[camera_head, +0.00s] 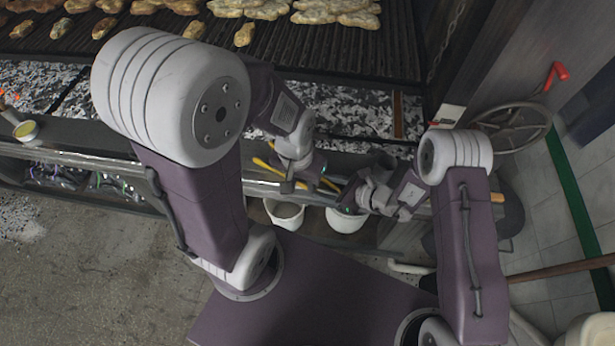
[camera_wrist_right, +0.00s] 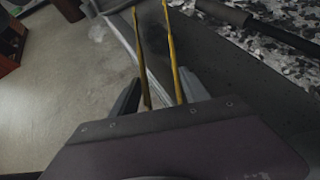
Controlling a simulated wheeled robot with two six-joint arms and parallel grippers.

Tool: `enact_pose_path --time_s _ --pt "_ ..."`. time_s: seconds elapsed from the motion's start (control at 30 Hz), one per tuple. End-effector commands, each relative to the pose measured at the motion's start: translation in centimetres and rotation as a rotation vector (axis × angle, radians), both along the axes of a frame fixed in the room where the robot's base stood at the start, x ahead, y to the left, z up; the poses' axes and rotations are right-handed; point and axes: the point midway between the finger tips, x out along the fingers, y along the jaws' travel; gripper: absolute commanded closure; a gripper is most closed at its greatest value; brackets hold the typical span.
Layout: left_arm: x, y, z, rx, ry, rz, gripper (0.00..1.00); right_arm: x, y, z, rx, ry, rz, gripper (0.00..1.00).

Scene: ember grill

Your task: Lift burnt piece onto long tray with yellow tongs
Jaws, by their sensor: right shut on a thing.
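The yellow tongs (camera_wrist_right: 172,50) run forward between the fingers of my right gripper (camera_wrist_right: 160,84), which is shut on them, in the right wrist view. In the head view the tongs (camera_head: 330,185) show left of my right gripper (camera_head: 352,192), partly hidden behind my left arm. My left gripper (camera_head: 292,180) is over the front ledge, close to the tongs; its fingers are too small and covered to tell their state. Small browned pieces (camera_head: 103,28) lie on the grill at upper left; I cannot tell which is the burnt piece. I cannot make out the long tray for certain.
The grill grate (camera_head: 330,45) holds several flat breads (camera_head: 335,10) above ash-covered coals (camera_head: 350,108). Two white buckets (camera_head: 284,214) stand below the front ledge (camera_head: 90,137). A small yellow cup (camera_head: 26,130) is at far left. A handwheel (camera_head: 512,128) stands at right.

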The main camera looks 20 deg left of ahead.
Motion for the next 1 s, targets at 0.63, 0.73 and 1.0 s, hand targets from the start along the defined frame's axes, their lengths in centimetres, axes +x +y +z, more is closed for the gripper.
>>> enact_pose_path --time_s 0.63,0.73,1.0 --pt "0.0 0.0 6.6 0.0 0.0 0.0 0.64 0.1 0.0 9.5 0.002 -0.002 0.0 0.58" --pt "0.0 0.0 6.5 0.0 0.0 0.0 0.64 0.0 0.0 9.6 0.001 -0.001 0.001 0.58" --pt "0.0 0.0 6.4 0.0 0.0 0.0 0.64 0.0 0.0 9.5 0.001 -0.001 0.001 0.58"
